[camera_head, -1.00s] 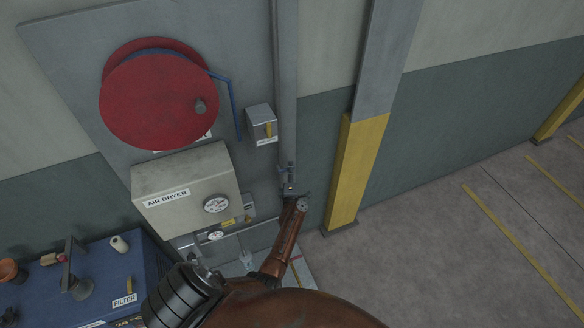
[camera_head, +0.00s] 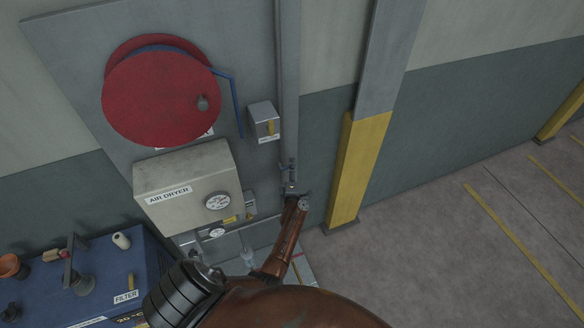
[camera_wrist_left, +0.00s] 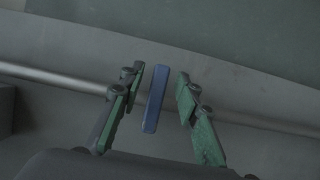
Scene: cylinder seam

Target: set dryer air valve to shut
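The dryer air valve shows as a blue bar handle (camera_wrist_left: 155,98) in the left wrist view, set across a thin grey pipe. My left gripper (camera_wrist_left: 161,76) is open, with one green-padded finger on each side of the handle. Gaps show between the handle and both pads, so it is not gripped. In the head view my left gripper (camera_head: 291,190) is small and dark at the vertical pipe, beside the air dryer box (camera_head: 185,178). The handle is too small and dark there to make out clearly. My right gripper is not in view.
A red hose reel (camera_head: 160,98) hangs above the dryer. A small grey box (camera_head: 262,118) with a yellow handle is near the pipe. A yellow-based column (camera_head: 358,170) stands to the right. A blue cabinet (camera_head: 100,280) with loose items is at lower left. Open floor lies right.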

